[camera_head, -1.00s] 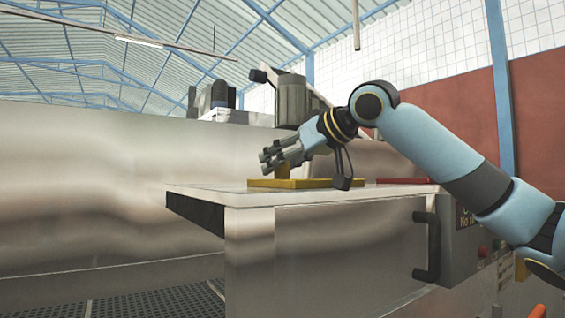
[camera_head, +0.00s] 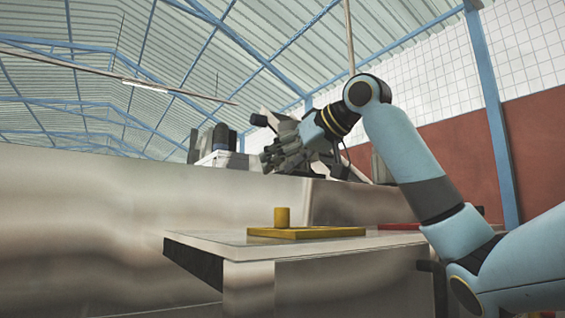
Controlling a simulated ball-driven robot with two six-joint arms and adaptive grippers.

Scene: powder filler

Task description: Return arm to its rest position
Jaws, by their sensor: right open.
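My right arm (camera_head: 400,145) comes in from the right, its elbow low and its wrist raised. My right gripper (camera_head: 275,158) is open, high above the steel table and apart from it, pointing left. No object shows in its fingers. Below it, a yellow tray (camera_head: 330,232) lies on the table top (camera_head: 215,243). My left gripper is not in view.
A large steel machine wall (camera_head: 90,220) fills the left and runs behind the table. Grey machine parts stand behind the gripper, partly hidden. A red item (camera_head: 398,226) lies right of the tray, beside my arm. The air left of the gripper is clear.

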